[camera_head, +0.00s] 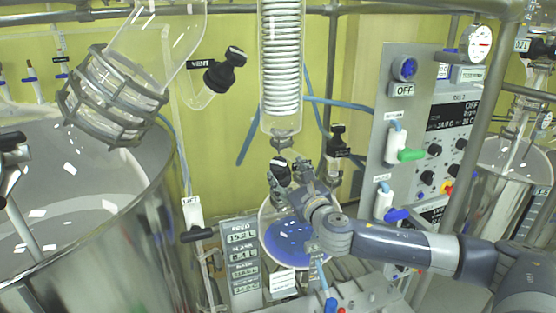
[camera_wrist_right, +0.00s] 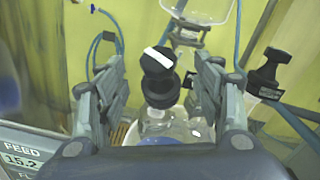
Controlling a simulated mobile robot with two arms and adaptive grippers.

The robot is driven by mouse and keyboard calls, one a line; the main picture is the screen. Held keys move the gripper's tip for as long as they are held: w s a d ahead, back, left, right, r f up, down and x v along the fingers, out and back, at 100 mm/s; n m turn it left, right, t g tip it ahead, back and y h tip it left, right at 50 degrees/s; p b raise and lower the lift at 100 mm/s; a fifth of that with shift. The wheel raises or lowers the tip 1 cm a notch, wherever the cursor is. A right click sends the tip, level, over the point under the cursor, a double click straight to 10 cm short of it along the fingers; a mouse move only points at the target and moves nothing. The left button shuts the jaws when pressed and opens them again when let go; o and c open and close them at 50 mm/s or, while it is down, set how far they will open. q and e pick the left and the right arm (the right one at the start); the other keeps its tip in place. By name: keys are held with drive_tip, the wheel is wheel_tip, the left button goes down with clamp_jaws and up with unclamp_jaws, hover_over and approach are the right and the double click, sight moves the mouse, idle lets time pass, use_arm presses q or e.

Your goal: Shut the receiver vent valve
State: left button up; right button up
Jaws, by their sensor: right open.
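A black knob with a white bar on top (camera_wrist_right: 158,62) stands above the neck of the round receiver flask (camera_head: 290,240), which holds blue liquid. It also shows in the head view (camera_head: 279,166). I cannot read a label on it. My right gripper (camera_wrist_right: 160,84) is open, with one finger on each side of this knob and gaps visible; it also shows in the head view (camera_head: 291,177). Another black valve knob (camera_head: 337,138) with a tag is to the right, and also in the wrist view (camera_wrist_right: 268,66). My left gripper is not in view.
A coiled glass condenser (camera_head: 281,65) hangs above the receiver. A valve tagged VENT (camera_head: 225,72) is at the upper left, by a large steel vessel (camera_head: 120,240). A control panel (camera_head: 430,140) stands at right. Blue hoses (camera_head: 340,104) run behind.

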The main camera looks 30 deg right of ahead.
sight(279, 164)
drive_tip(key=p+x, duration=0.1)
drive_tip(key=x, duration=0.4)
drive_tip(key=shift+w+a+r+p, duration=0.1)
drive_tip(key=shift+a+r+p, duration=0.1)
drive_tip(key=shift+p, duration=0.2)
drive_tip(key=shift+p+x, duration=0.3)
drive_tip(key=shift+x, duration=0.8)
drive_tip(key=shift+f, duration=0.15)
drive_tip(key=c, duration=1.1)
